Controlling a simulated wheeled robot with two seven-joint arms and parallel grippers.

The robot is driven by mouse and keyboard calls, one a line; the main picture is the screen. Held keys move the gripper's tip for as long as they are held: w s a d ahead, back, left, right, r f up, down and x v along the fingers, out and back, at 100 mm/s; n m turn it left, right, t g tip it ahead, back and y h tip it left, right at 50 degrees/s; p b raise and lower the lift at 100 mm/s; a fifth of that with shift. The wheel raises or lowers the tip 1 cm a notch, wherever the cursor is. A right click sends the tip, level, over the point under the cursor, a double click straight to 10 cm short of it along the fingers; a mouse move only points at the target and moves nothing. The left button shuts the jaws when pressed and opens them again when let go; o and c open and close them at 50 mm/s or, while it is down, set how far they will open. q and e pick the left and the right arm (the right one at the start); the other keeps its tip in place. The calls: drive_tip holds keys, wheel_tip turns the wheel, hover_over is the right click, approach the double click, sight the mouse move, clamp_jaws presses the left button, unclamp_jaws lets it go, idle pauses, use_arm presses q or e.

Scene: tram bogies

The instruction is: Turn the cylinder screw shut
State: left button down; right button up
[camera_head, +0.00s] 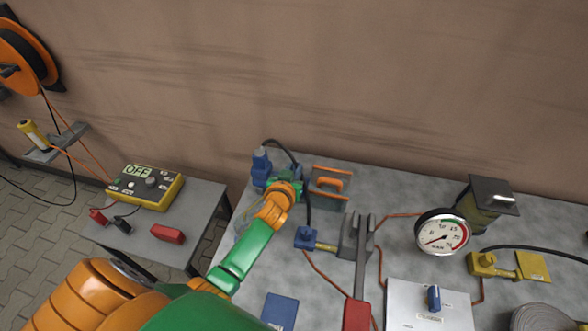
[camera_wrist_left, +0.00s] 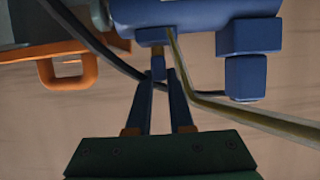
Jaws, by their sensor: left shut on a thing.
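The blue cylinder (camera_head: 261,168) stands at the back left of the grey table, partly hidden by my left wrist. In the left wrist view its blue body (camera_wrist_left: 195,14) fills the top, with square blue blocks at the right. My left gripper (camera_wrist_left: 158,78) is shut on a small blue piece below that body, which looks like the cylinder screw (camera_wrist_left: 158,64). In the head view my left arm reaches in from the lower left, and its wrist hides the fingertips and the screw. My right gripper is in neither view.
A dark hose and an orange handle (camera_wrist_left: 68,74) are to the left. On the table (camera_head: 390,180) are a lever with a red grip (camera_head: 357,314) and a pressure gauge (camera_head: 442,232). A control box (camera_head: 145,187) reads OFF.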

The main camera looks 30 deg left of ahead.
use_arm(q)
drive_tip(key=m+h+p, duration=0.2)
drive_tip(key=shift+a+r+t+p, duration=0.2)
drive_tip(key=shift+r+t+p, duration=0.1)
drive_tip(key=shift+f+m+h, duration=0.2)
drive_tip(key=shift+m+h, duration=0.3)
drive_tip(key=shift+h, duration=0.2)
drive_tip(key=c, duration=0.8)
unclamp_jaws()
drive_tip(key=shift+s, duration=0.1)
